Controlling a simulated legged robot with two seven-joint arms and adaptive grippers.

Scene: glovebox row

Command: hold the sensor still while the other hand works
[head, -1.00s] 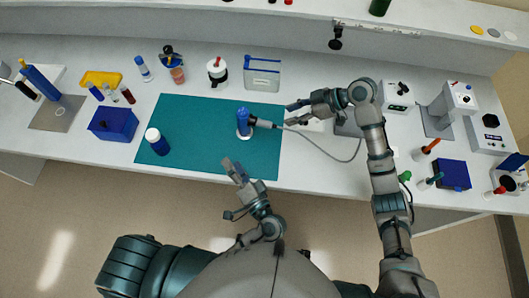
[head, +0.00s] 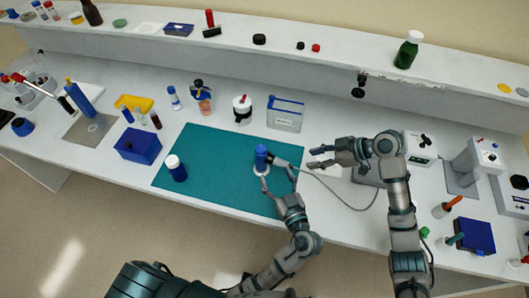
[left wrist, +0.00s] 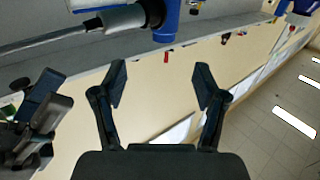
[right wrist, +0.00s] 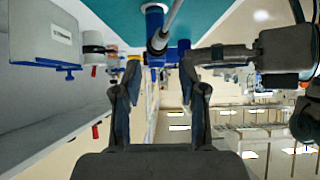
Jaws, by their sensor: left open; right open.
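The sensor (head: 261,155) has an upright blue body on a pale round base on the teal mat (head: 215,182). A grey plug (head: 284,165) joins its right side, with a grey cable (head: 335,196) trailing right. In the left wrist view the plug (left wrist: 118,18) and blue body (left wrist: 167,25) show at the top, beyond the fingers. My left gripper (head: 278,180) is open and empty just in front of the sensor and plug. My right gripper (head: 313,158) is open and empty to the right of the plug. In the right wrist view, the cable (right wrist: 172,22) runs up from the plug.
A blue box (head: 138,146) is left of the mat. Instruments (head: 419,147) stand right.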

